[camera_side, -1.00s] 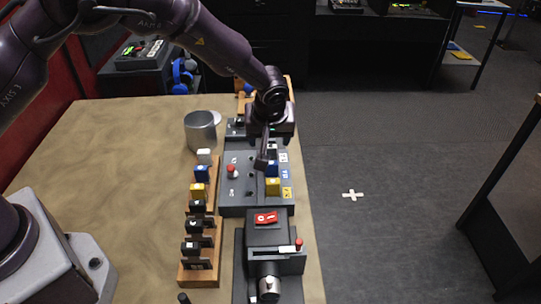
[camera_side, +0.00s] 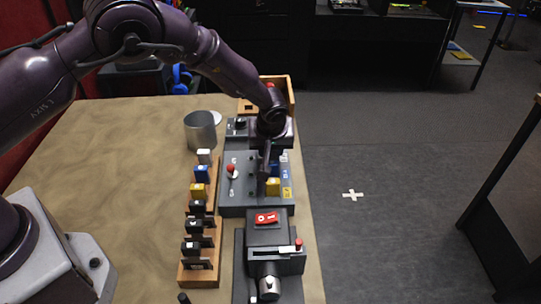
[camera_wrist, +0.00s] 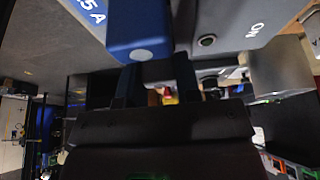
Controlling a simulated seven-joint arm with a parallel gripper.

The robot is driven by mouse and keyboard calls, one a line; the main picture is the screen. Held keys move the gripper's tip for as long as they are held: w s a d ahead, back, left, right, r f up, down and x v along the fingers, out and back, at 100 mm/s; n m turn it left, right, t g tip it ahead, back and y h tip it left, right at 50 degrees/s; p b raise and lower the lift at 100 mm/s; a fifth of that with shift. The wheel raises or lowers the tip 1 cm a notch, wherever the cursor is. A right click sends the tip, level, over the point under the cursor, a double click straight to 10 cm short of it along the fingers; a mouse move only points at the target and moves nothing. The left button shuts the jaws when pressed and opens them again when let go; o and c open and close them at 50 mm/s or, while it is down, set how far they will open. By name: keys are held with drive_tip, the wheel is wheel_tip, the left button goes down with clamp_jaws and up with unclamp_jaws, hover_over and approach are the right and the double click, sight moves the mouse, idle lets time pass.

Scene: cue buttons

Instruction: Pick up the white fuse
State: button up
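A white fuse (camera_side: 205,156) stands at the far end of the wooden rack in the side view. My gripper (camera_side: 266,172) points down over the grey panel, at the row of fuses along its right side, close to the blue fuse (camera_side: 273,170). In the wrist view a blue block (camera_wrist: 138,30) fills the top, just beyond the fingers. The two dark fingers (camera_wrist: 157,85) show a gap between them, with a pale strip (camera_wrist: 158,71) across it. I cannot tell whether this strip is a white fuse or whether the fingers grip it.
The wooden rack (camera_side: 188,273) holds blue, yellow and several black fuses. The grey panel (camera_side: 232,200) carries a red-knobbed lever (camera_side: 231,169) and a yellow fuse (camera_side: 273,187). A metal cup (camera_side: 199,133) stands behind the rack. A red switch (camera_side: 266,218) is nearer. The table's left is clear.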

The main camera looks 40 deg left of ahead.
drive_tip(key=shift+c, duration=0.9)
drive_tip(key=shift+r, duration=0.5)
wheel_tip(320, 180, up, 2)
drive_tip(key=shift+r, duration=0.15)
drive_tip(key=s+a+r, duration=0.1)
drive_tip(key=s+r, duration=0.8)
drive_tip(key=s, duration=0.5)
drive_tip(key=shift+a+r, duration=0.4)
